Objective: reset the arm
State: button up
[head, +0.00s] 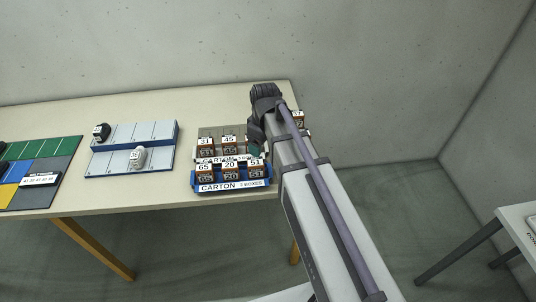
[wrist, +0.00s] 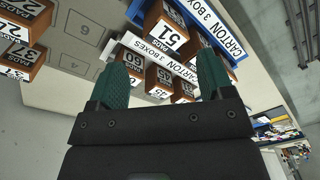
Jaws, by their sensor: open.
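My gripper (wrist: 163,78) is in the wrist view with its two green fingers spread apart and nothing held between them. Beyond the fingers are small brown boxes with white number labels, such as the box marked 51 (wrist: 172,33). In the head view my arm reaches over the right end of the table. A green fingertip of my gripper (head: 254,149) shows beside the boxes there, and my arm hides the rest. How far the fingers are from the boxes I cannot tell.
A blue carton tray (head: 231,187) holds a row of boxes at the table's (head: 190,101) front edge, with a second row behind. One box (head: 298,118) stands right of my arm. A blue-grey shoe rack (head: 160,161) and coloured mats (head: 59,146) lie left. A white table (head: 515,215) is far right.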

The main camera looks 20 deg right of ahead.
jog(key=s+m, duration=0.8)
jog(key=s, duration=0.4)
jog(key=shift+s+a+h, duration=0.2)
jog(key=shift+s+h, duration=0.1)
jog(key=shift+s, duration=0.1)
